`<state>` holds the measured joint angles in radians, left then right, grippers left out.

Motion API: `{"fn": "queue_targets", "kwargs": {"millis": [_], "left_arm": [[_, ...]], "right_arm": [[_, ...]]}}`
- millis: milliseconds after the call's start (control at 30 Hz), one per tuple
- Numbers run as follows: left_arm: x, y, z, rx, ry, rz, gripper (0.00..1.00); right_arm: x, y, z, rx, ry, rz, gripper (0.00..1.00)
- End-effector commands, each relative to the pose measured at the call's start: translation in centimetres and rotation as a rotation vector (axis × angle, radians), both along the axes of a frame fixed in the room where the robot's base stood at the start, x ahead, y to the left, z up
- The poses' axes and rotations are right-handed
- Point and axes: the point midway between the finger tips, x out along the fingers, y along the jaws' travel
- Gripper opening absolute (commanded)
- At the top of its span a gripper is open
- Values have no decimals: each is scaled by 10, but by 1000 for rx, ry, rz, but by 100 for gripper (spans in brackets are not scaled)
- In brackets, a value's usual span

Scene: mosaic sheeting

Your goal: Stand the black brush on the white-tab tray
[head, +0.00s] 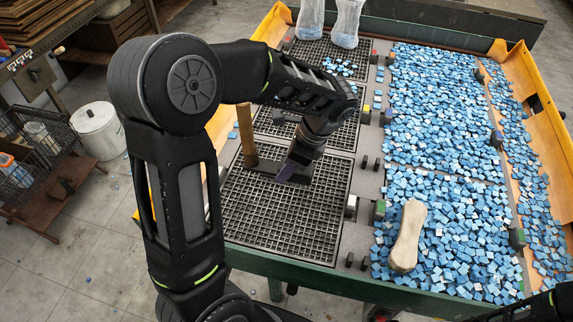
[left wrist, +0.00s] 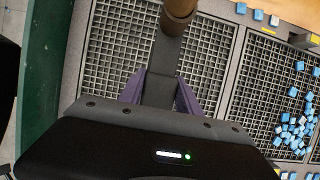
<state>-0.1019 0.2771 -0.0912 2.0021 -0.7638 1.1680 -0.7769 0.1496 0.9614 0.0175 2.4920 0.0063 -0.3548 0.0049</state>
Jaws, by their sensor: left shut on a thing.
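The black brush has an upright wooden handle (head: 246,135) and a dark flat head (left wrist: 161,88). My left gripper (head: 293,176) is shut on the dark head, with its purple fingers on either side in the left wrist view (left wrist: 161,98). The handle rises to the left of the gripper in the head view. The brush is over the near grid tray (head: 300,225), which has a white tab (head: 351,204) at its right edge. I cannot tell whether the head touches the grid. My right gripper is out of view.
A middle grid tray has a yellow tab (head: 366,112); the far one has a red tab (head: 374,55), some blue tiles and two pale translucent objects (head: 347,22). Blue tiles (head: 435,120) cover the right side. A beige waisted object (head: 408,236) lies on them.

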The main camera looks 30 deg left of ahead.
Motion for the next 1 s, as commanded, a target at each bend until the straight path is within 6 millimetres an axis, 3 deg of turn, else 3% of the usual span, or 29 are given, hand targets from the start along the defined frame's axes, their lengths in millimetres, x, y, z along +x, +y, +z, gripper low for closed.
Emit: {"fn": "queue_targets", "kwargs": {"millis": [100, 400, 1000], "left_arm": [[0, 0, -18, 0, 0, 0, 0], [0, 0, -47, 1, 0, 0, 0], [0, 0, -53, 0, 0, 1, 0]], "right_arm": [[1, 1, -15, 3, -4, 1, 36], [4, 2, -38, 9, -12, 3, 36], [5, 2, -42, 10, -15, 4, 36]]}}
